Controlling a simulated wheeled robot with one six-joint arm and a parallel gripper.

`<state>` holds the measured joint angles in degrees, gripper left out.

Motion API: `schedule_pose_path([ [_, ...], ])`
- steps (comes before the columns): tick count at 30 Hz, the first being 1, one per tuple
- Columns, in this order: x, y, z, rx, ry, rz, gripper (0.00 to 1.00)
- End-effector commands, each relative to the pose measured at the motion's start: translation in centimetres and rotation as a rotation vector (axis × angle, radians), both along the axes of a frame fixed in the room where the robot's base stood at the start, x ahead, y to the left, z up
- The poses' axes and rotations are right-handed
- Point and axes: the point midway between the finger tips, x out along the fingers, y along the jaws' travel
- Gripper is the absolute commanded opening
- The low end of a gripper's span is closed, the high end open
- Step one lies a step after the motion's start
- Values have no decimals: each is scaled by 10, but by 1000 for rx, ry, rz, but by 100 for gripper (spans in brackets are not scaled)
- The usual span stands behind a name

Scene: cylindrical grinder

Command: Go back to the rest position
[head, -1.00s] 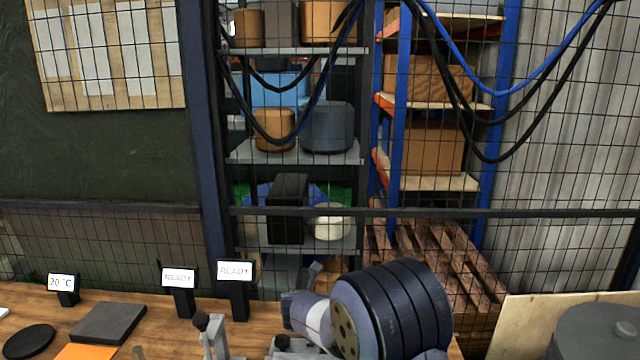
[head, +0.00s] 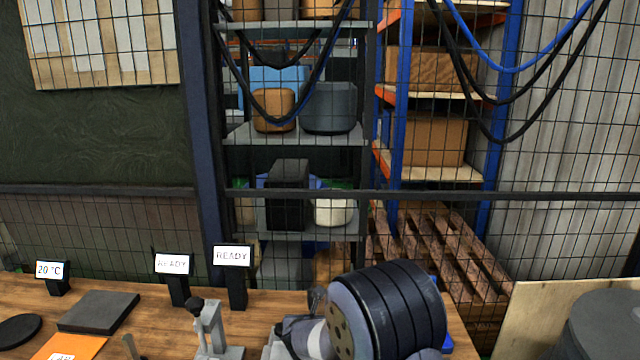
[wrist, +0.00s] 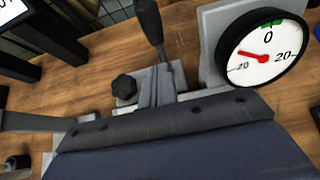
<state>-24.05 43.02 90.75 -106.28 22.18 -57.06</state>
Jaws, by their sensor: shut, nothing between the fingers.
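My arm's thick dark ringed end (head: 390,310) shows at the bottom of the head view, low over the wooden bench. My gripper (wrist: 165,120) fills the lower part of the wrist view as a broad dark body with a bolted edge. It is shut with nothing held, though its fingertips are hard to make out. Beyond it in the wrist view stand a grey fixture with a black lever (wrist: 150,30) and a black knob (wrist: 124,86). A round dial gauge (wrist: 262,55) with a red needle stands at the upper right of that view.
The bench (head: 110,345) carries a grey stand (head: 210,325), two READY signs (head: 232,257) (head: 173,265), a 20 °C sign (head: 49,270), a dark slab (head: 98,312), a black disc (head: 18,330) and an orange card (head: 70,348). A mesh fence (head: 300,193) stands behind.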

Motion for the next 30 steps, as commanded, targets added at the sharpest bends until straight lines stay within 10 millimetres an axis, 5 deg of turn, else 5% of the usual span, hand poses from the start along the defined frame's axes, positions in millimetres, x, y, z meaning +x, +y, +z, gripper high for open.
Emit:
schedule_pose_path([
  [26, -23, 1, -25, -10, -248, 2, 0],
  [30, -47, 3, -34, -10, -250, 5, 0],
])
